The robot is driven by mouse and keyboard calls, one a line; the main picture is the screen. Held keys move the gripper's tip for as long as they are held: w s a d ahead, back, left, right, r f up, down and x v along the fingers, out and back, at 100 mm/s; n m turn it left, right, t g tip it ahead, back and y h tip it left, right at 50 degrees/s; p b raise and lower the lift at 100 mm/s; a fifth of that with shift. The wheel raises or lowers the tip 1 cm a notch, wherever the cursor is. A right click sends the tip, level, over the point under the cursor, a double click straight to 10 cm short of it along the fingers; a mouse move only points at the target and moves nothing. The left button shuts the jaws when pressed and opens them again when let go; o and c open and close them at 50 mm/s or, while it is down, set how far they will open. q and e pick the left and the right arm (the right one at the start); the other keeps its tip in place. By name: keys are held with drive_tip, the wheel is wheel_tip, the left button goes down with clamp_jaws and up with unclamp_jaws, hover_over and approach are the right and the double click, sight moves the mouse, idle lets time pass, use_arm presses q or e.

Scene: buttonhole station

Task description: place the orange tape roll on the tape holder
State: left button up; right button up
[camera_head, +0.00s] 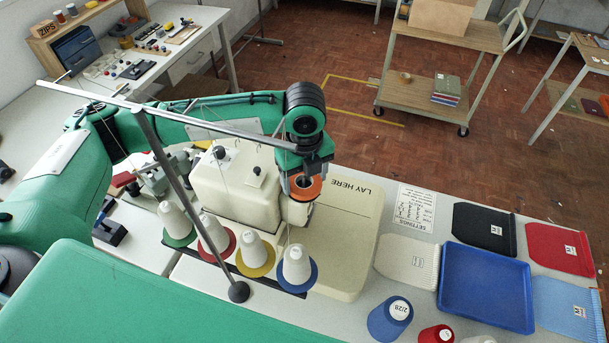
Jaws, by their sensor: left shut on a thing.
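My left gripper (303,177) is at the middle of the view, pointing down over the front end of the cream sewing machine (222,186). It is shut on the orange tape roll (312,191), a flat orange ring with a dark centre, partly covered by the fingers. Whether the roll touches the machine below it is hard to tell. I cannot pick out the tape holder for certain; a small dark blue stand (109,233) on the bench at left could be it. My right gripper is not in view.
A metal thread stand (180,185) with several white cones rises before the machine, its bar crossing near my left arm. A blue tray (486,288), fabric pieces and blue spool (390,318) lie at right. The cream machine bed (345,240) is clear.

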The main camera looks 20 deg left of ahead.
use_arm(q)
drive_tip(key=shift+f, duration=0.3)
drive_tip(key=o, duration=0.9)
drive_tip(key=shift+f, duration=0.1)
drive_tip(key=shift+o, duration=0.2)
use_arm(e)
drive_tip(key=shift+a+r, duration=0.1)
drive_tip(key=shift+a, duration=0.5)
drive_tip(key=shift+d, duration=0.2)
use_arm(q)
drive_tip(key=shift+r, duration=0.35)
wheel_tip(320, 180, up, 12)
drive_tip(key=b, duration=0.3)
drive_tip(key=shift+f, duration=0.2)
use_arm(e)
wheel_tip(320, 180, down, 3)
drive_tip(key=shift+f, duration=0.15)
